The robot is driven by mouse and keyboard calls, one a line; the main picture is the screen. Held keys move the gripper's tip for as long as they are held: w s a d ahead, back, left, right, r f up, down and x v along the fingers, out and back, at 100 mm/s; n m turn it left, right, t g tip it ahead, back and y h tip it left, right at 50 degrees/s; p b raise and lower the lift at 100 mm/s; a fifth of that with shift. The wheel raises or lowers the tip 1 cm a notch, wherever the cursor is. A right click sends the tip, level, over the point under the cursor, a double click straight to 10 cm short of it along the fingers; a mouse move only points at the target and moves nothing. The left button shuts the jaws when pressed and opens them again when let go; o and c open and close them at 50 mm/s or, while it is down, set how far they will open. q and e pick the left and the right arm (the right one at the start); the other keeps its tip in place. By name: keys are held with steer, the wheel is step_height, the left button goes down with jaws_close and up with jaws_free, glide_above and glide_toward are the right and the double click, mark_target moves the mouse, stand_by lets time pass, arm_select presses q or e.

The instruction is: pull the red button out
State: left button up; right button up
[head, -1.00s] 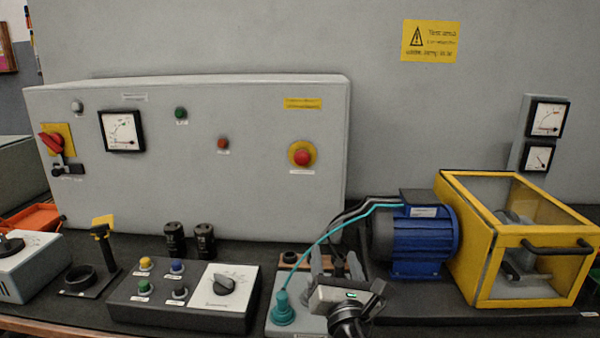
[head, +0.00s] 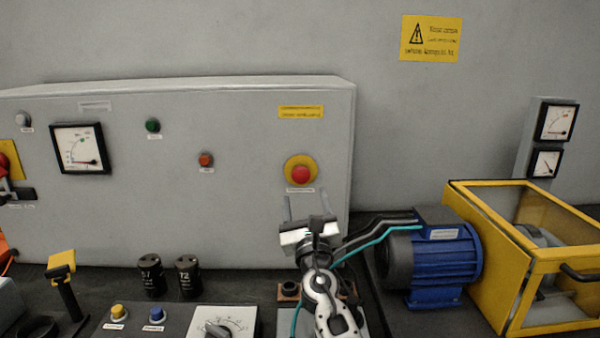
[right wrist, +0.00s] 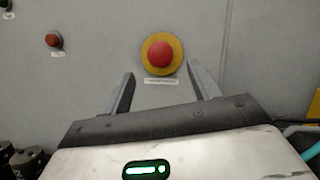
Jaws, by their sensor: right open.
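The red button (head: 301,174) sits on a round yellow backing on the front of the grey cabinet (head: 240,230), at the right part of its face. My right gripper (head: 305,203) is just below the button in the head view, its two fingers pointing up toward the panel. In the right wrist view the red button (right wrist: 161,54) shows ahead of the fingertips, a little above and between them. The right gripper (right wrist: 161,83) is open, with nothing between its fingers. It looks apart from the button. My left gripper is not in view.
A blue motor (head: 440,260) with teal and black cables stands right of my right arm, beside a yellow-framed guard box (head: 520,270). Two black capacitors (head: 168,276) and a control box (head: 225,322) stand left. A small red-orange lamp (head: 206,160) is on the panel.

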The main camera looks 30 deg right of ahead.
mark_target(300, 176)
steer(key=b+x, duration=0.1)
steer(key=x, duration=0.7)
steer(key=shift+w+d+r, duration=0.1)
steer(key=shift+w+d, duration=0.1)
steer(key=shift+w, duration=0.05)
jaws_close()
steer(key=shift+s+a+p, duration=0.25)
steer(key=shift+s+p, duration=0.05)
steer(key=shift+p, duration=0.05)
steer(key=shift+s+a, duration=0.3)
steer(key=shift+s, duration=0.25)
